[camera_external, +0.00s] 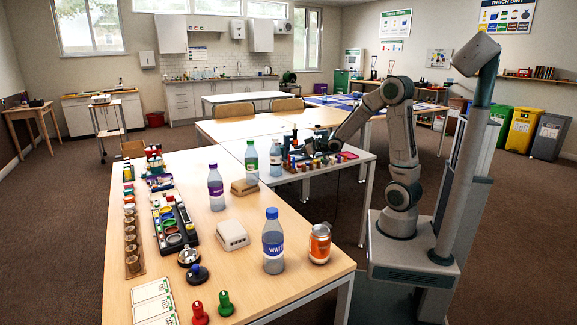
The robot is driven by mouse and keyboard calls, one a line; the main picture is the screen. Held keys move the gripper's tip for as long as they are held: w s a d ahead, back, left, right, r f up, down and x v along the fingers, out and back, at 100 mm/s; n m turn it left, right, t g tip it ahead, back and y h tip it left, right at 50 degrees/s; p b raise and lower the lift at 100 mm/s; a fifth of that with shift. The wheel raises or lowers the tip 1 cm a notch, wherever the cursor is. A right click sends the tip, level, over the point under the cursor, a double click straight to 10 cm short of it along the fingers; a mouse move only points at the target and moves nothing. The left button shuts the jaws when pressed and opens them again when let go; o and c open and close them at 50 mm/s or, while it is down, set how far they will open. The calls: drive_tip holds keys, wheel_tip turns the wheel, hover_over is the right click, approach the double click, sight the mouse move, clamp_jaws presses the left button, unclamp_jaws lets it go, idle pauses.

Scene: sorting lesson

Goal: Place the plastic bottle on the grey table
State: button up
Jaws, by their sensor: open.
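Several plastic bottles stand upright on the wooden table (262,297). One bottle with a blue WATER label (273,246) is near the front. A purple-labelled bottle (216,190), a green-labelled bottle (252,160) and another blue-labelled bottle (276,160) stand farther back. I cannot tell which one the task means. A pale grey-topped table (364,156) adjoins at the back right, with small items along its front. My gripper (309,149) is open, low over this table and right of the far blue-labelled bottle. Its fingers are small and partly lost among the items.
Bare wood shows between the bottles.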

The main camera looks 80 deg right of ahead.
drive_tip(key=s+a+f+n+g+y, duration=0.1)
drive_tip(key=s+a+f+g+y, duration=0.2)
drive_tip(key=s+a+g, duration=0.8)
drive_tip(key=s+a, duration=1.2)
drive_tip(key=shift+a+n+g+y, duration=0.15)
drive_tip(key=shift+n+g+y, duration=0.15)
drive_tip(key=shift+g, duration=0.1)
